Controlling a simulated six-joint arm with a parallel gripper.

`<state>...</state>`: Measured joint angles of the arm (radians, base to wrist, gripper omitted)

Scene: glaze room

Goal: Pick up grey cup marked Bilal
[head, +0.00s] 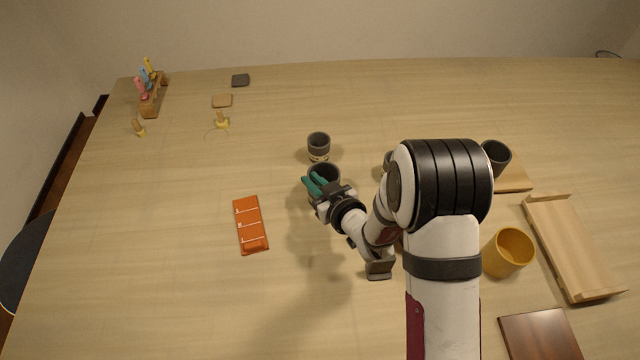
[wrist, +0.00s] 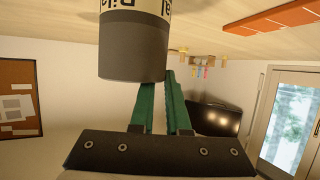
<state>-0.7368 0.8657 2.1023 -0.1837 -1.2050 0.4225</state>
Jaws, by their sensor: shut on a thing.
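A dark grey cup (wrist: 133,52) fills the top of the wrist view. Its cream label is cut off by the frame edge but reads in part as "Bilal". In the head view the grey cup (head: 325,171) is partly hidden by the green fingers. My gripper (head: 317,184) is shut on this cup, with the fingers (wrist: 163,84) passing partly behind it in the wrist view. The cup looks about upright in the head view. I cannot tell whether its base touches the table.
A similar grey cup (head: 318,146) with a cream band stands just behind. Another grey cup (head: 388,160) is half hidden by my arm; one more (head: 495,158) stands by a wooden board (head: 514,180). An orange tray (head: 249,225) lies left, a yellow pot (head: 508,252) right.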

